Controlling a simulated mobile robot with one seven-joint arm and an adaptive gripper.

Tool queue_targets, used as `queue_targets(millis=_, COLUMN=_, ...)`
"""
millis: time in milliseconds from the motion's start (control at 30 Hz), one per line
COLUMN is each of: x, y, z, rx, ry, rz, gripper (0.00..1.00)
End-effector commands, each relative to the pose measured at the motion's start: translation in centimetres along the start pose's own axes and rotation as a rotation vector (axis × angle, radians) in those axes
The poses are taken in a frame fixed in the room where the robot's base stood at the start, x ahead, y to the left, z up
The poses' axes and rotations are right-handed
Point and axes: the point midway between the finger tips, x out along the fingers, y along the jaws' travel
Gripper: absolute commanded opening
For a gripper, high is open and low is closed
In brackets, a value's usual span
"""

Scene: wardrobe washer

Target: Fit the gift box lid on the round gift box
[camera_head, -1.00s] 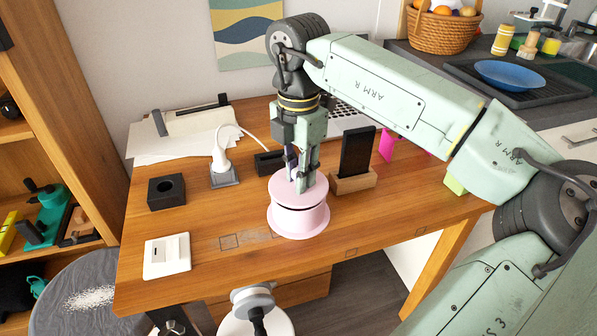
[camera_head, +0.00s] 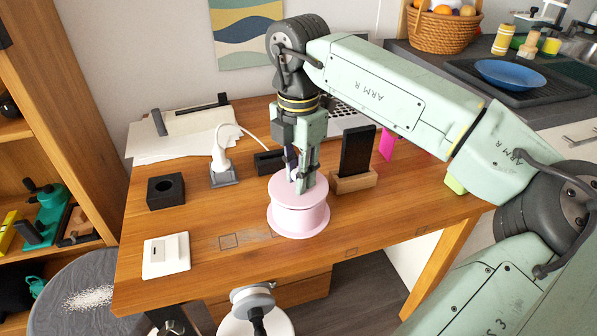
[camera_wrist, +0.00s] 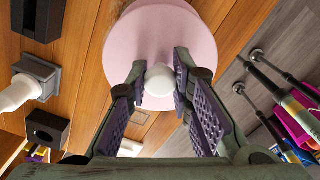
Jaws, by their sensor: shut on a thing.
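The pink gift box lid (camera_head: 279,187) lies on top of the pink round gift box (camera_head: 299,222), near the middle of the wooden desk. The lid looks level and centred, with no dark gap showing at its front rim. My gripper (camera_head: 303,187) points down over the lid and is shut on its white knob. In the wrist view the knob (camera_wrist: 159,81) sits between my fingertips, above the pink lid disc (camera_wrist: 150,35). The lid hides the box's opening, and my fingers hide the knob in the head view.
A phone on a wooden stand (camera_head: 353,178) is close to the right of the box. A black holder (camera_head: 268,162) stands behind it. A black cube (camera_head: 166,190), a white switch plate (camera_head: 167,256) and a white charger (camera_head: 223,166) lie left. The desk in front is clear.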

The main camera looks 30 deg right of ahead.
Motion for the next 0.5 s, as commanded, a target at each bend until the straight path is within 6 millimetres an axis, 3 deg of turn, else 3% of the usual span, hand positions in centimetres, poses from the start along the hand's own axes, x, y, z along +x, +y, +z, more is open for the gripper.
queue_targets(millis=500, x=0.87, y=-0.02, z=0.00, rx=0.000, ry=0.000, rz=0.000, gripper=0.00)
